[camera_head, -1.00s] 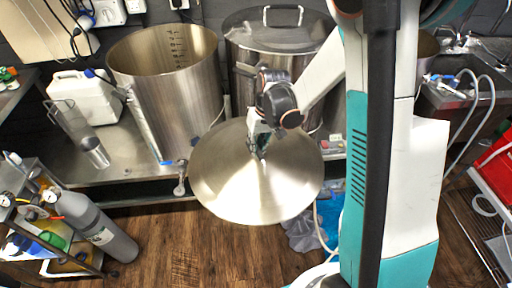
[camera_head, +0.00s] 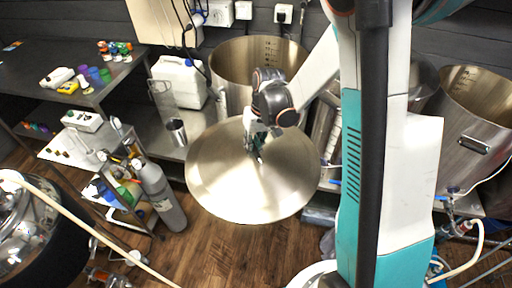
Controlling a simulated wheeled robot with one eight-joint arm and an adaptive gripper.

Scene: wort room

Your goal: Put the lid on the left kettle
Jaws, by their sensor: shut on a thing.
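My gripper (camera_head: 258,144) is shut on the round steel lid (camera_head: 232,188) near its centre and holds it in the air, tilted toward me. The left kettle (camera_head: 231,70), a tall steel pot with volume marks inside, stands open on the steel bench behind the lid. The lid and my arm hide its lower front and part of its right side. The lid is apart from the kettle's rim, nearer to me and lower in the picture.
Another open kettle (camera_head: 478,145) stands at the right. A white jerrycan (camera_head: 180,83) and steel cup (camera_head: 177,132) are on the bench. A grey gas cylinder (camera_head: 160,194), a cart and a shiny vessel (camera_head: 28,225) stand at left. Wooden floor shows between.

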